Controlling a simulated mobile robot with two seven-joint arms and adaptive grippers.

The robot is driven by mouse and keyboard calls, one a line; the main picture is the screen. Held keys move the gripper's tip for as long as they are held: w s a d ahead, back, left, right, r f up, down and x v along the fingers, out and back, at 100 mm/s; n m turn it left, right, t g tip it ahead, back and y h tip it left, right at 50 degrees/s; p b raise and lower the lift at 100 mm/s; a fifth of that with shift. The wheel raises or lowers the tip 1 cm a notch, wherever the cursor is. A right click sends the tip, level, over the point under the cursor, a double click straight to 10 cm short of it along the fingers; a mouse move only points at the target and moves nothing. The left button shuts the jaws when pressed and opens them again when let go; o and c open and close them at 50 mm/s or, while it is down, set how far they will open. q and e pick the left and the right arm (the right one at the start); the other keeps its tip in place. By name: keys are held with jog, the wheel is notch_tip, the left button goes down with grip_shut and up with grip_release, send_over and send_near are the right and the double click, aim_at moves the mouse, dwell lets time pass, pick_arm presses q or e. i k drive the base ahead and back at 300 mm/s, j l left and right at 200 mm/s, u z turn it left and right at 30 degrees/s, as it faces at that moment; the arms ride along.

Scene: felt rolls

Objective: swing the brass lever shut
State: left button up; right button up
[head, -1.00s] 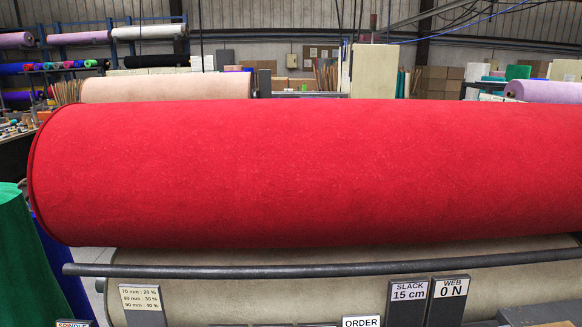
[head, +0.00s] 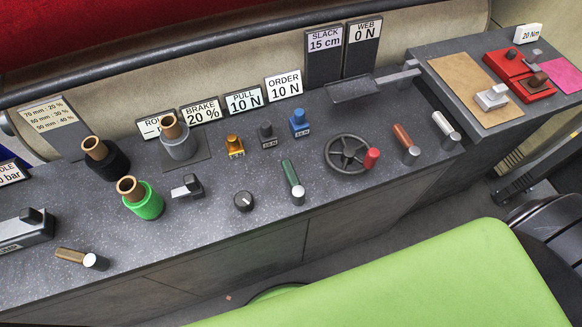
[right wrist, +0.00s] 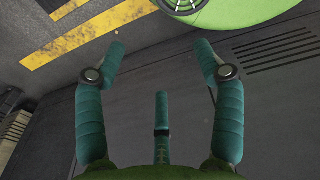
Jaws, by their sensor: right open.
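The brass lever (head: 75,256) lies on the dark speckled console at the lower left of the head view. Its brownish-gold handle points left, and its silver pivot cap is at the right end. A green lever (head: 291,176), a copper lever (head: 403,139) and a white lever (head: 443,127) stand further right on the same console. My right gripper (right wrist: 161,60) shows in the right wrist view, its teal fingers spread and empty above the grey floor. No lever shows in that view. My left gripper is in neither view.
A grey box (head: 25,232) is near the brass lever. Label plates stand along the back. Yellow stripes (right wrist: 85,45) mark the floor.

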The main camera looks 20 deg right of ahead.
aim_at(91, 261)
jog(key=u, duration=1.55)
